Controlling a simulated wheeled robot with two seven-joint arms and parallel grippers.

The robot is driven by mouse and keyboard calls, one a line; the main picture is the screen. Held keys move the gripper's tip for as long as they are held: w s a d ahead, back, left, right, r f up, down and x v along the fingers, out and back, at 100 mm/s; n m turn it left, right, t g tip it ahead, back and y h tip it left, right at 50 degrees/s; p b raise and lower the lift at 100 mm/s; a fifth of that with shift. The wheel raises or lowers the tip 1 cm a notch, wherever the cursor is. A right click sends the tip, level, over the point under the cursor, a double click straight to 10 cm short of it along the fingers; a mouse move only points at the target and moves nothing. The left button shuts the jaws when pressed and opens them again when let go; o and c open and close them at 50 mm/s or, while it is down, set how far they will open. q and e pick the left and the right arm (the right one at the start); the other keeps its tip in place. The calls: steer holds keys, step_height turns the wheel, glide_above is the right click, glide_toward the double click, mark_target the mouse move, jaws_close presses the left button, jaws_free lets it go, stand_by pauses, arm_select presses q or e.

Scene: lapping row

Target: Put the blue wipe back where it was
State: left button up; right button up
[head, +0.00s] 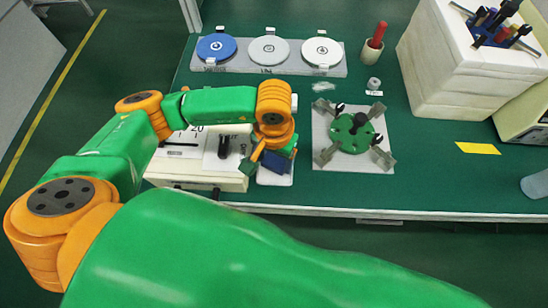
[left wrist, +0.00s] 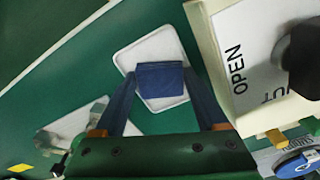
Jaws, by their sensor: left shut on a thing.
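My left gripper (head: 274,157) is shut on the blue wipe (head: 277,165). In the left wrist view the wipe (left wrist: 160,82) is a small folded dark blue pad between the two fingertips (left wrist: 160,74). It is over a white rounded tray (left wrist: 124,58), which also shows in the head view (head: 287,180) right of the machine. I cannot tell whether the wipe touches the tray. My right gripper is not in view.
A white machine (head: 200,175) with a black knob, marked OPEN in the left wrist view, stands close left of the tray. A green disc fixture (head: 354,132) on a pale mat is to the right. Three discs on a plate (head: 268,70) lie behind. A white box (head: 455,75) stands back right.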

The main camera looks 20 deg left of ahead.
mark_target(274, 162)
arm_select(q)
steer(key=o, duration=1.2)
steer(key=shift+s+f, duration=0.1)
steer(key=shift+o, duration=0.3)
steer(key=shift+d, duration=0.15)
steer(key=shift+f, duration=0.1)
steer(key=shift+r+p, duration=0.5)
steer(key=shift+p, duration=0.15)
step_height(274, 162, up, 12)
steer(key=b, duration=0.1)
steer(key=shift+a+f, duration=0.15)
steer(key=shift+a, duration=0.05)
